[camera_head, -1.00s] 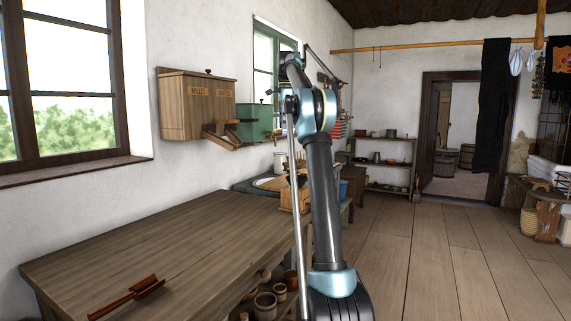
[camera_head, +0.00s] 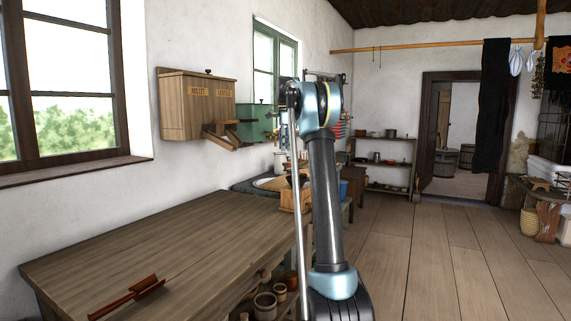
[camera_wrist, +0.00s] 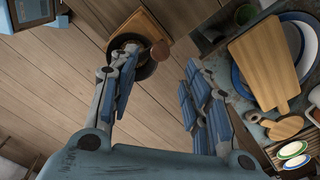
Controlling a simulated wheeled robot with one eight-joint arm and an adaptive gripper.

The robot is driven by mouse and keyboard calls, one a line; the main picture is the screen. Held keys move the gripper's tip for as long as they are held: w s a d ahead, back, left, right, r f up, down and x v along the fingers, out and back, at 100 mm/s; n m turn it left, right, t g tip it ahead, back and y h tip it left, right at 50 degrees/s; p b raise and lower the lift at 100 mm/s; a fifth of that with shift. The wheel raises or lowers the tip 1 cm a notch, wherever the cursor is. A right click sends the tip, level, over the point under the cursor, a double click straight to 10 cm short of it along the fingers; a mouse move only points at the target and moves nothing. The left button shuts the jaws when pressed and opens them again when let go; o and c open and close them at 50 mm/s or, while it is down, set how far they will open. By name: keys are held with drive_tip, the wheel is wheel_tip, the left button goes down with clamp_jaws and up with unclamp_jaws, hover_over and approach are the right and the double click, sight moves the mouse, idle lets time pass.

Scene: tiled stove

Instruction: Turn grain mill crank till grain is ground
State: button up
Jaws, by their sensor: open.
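The grain mill looks like a wooden box (camera_head: 288,198) on the counter beyond the table in the head view, partly hidden by my arm. In the wrist view I see its wooden edge (camera_wrist: 146,18), a dark round bowl on top, and a brown round knob (camera_wrist: 160,50) that appears to be the crank handle. My gripper (camera_wrist: 159,62) is open, with its blue-padded fingers spread wide. The left finger overlaps the bowl in the picture, and the knob shows just right of its tip. I cannot tell whether they touch. The gripper cannot be made out in the head view.
A wooden cutting board (camera_wrist: 265,62) lies over plates on the right of the wrist view. A long wooden table (camera_head: 150,250) fills the near left, with a reddish-brown wooden tool (camera_head: 127,295) on it. Wall boxes (camera_head: 190,105) hang above.

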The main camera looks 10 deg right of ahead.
wheel_tip(320, 180, down, 8)
drive_tip(key=shift+r, duration=0.25)
clamp_jaws()
drive_tip(key=shift+d, duration=0.15)
